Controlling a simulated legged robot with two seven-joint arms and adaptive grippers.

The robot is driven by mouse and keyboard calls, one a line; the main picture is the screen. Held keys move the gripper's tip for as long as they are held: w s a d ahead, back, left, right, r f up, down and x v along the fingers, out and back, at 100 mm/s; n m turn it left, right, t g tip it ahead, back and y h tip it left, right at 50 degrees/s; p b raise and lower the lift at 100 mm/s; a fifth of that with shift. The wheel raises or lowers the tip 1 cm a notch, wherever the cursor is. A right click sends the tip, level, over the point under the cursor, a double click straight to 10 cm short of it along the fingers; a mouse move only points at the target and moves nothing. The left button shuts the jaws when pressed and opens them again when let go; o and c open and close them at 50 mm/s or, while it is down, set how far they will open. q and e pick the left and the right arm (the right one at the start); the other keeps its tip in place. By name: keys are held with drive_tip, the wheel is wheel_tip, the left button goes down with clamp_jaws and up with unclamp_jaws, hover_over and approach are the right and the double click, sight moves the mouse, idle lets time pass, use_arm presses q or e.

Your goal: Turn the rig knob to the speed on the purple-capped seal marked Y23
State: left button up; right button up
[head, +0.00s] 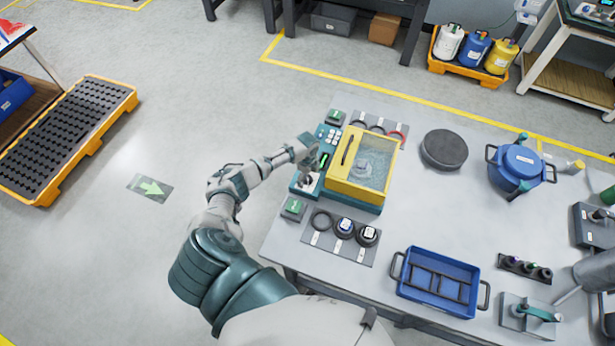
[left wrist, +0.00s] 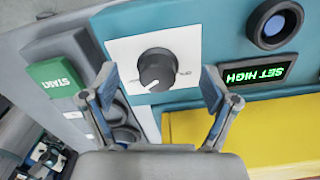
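The teal and yellow test rig (head: 357,205) stands at the table's left side. In the left wrist view its dark round rig knob (left wrist: 157,68) sits on a white plate, with a pale pointer mark toward its lower left. My left gripper (left wrist: 158,80) is open, its fingers on either side of the knob and apart from it. In the head view my left gripper (head: 309,172) is over the control panel and hides the knob. A small rack (head: 525,268) at the right holds several capped pieces, one seemingly purple; no Y23 mark is readable. My right gripper is not seen.
The display (left wrist: 255,74) reads SET HIGH, inverted. Ring seals lie on a grey mat (head: 340,248) in front of the rig. A blue tray (head: 437,262) and blue pot (head: 518,165) stand rightward.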

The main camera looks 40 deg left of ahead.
sight(307, 177)
use_arm(q)
drive_tip(key=shift+r, duration=0.1)
wheel_tip(307, 177, up, 2)
drive_tip(key=shift+r+p, duration=0.1)
drive_tip(key=shift+p, duration=0.8)
drive_tip(key=shift+s+r, duration=0.1)
drive_tip(key=shift+r, duration=2.25)
